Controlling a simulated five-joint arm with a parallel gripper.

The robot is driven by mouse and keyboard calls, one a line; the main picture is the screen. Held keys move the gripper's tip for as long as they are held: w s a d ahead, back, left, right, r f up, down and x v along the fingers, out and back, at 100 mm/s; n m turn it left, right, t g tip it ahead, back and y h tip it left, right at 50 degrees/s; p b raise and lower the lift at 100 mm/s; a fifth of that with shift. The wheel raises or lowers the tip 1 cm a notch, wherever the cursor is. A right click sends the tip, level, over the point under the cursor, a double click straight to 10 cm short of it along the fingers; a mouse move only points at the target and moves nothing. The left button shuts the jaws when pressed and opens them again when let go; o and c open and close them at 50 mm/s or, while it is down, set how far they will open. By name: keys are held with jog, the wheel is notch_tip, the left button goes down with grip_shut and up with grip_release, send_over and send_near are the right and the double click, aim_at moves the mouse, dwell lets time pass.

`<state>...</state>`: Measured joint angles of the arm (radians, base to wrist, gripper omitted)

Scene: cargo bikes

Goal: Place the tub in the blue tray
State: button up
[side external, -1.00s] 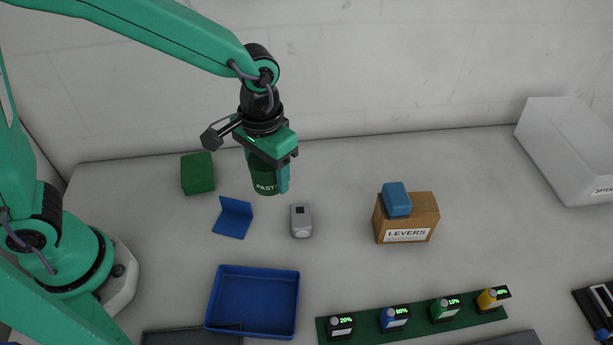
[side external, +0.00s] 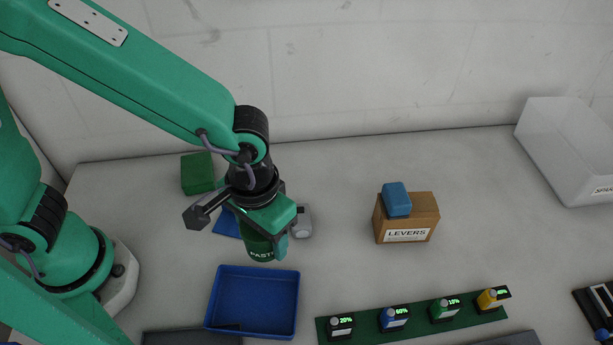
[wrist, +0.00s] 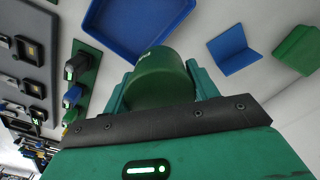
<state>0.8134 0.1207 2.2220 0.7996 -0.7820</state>
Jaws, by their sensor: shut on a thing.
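The tub is a dark green cylinder labelled "PASTE" (side external: 259,249), held upright in my gripper (side external: 266,247). In the wrist view the tub (wrist: 160,75) sits between the two green fingers, which are shut on it. The blue tray (side external: 253,303) lies on the table just in front of the tub in the side view, and its interior looks empty. The tub is above the table at the tray's back edge, apart from the tray as far as I can tell. The tray also shows in the wrist view (wrist: 140,25), ahead of the tub.
A green block (side external: 197,173) and a blue angled piece (side external: 226,224) lie behind my gripper. A grey device (side external: 303,222) is right beside it. A "LEVERS" box (side external: 408,222) bears a blue block (side external: 396,199). A green strip with several charging items (side external: 415,317) lies right of the tray.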

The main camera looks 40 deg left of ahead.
send_over(255, 304)
jog(key=shift+f, duration=2.65)
jog(key=shift+f, duration=1.75)
jog(key=shift+f, duration=0.1)
jog(key=o, duration=1.1)
jog(key=shift+r, duration=6.1)
